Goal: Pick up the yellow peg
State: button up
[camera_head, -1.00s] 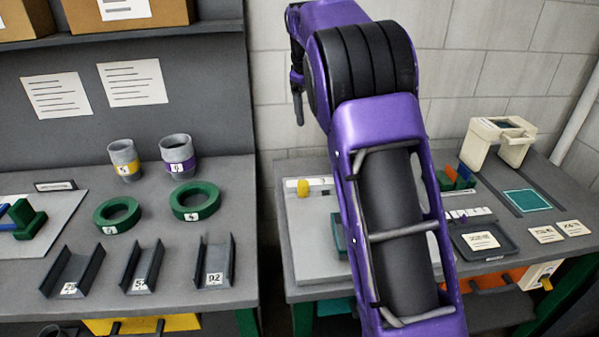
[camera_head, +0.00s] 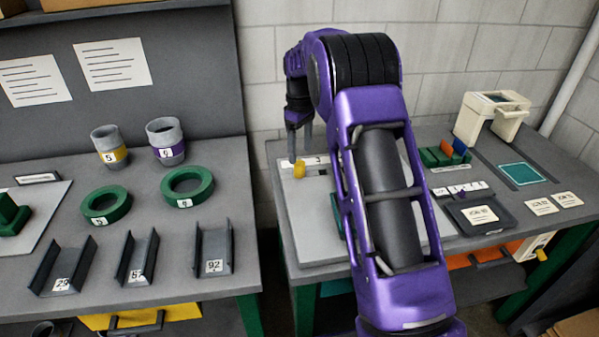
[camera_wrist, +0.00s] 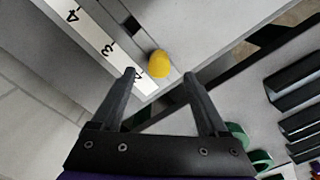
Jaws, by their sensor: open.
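The yellow peg (camera_head: 299,169) stands at the left end of a numbered white strip (camera_head: 318,160) on the right bench. In the wrist view the yellow peg (camera_wrist: 159,63) shows a rounded top, beside the strip (camera_wrist: 101,43) with its printed numbers. My gripper (camera_head: 299,150) is above the peg in the head view, its fingers pointing down. In the wrist view my gripper (camera_wrist: 160,75) is open, and the peg appears between and slightly beyond the two fingertips. No contact with the peg shows. My arm hides part of the board.
A green holder (camera_head: 440,156) with coloured blocks, a dark tray (camera_head: 503,223) and a cream machine (camera_head: 490,115) stand farther right. The left bench (camera_head: 190,270) holds cups, green rings and channels. A gap separates the benches.

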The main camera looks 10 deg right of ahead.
aim_at(300, 163)
jog(key=shift+w+f, duration=0.15)
jog(key=shift+f, duration=2.95)
grip_shut()
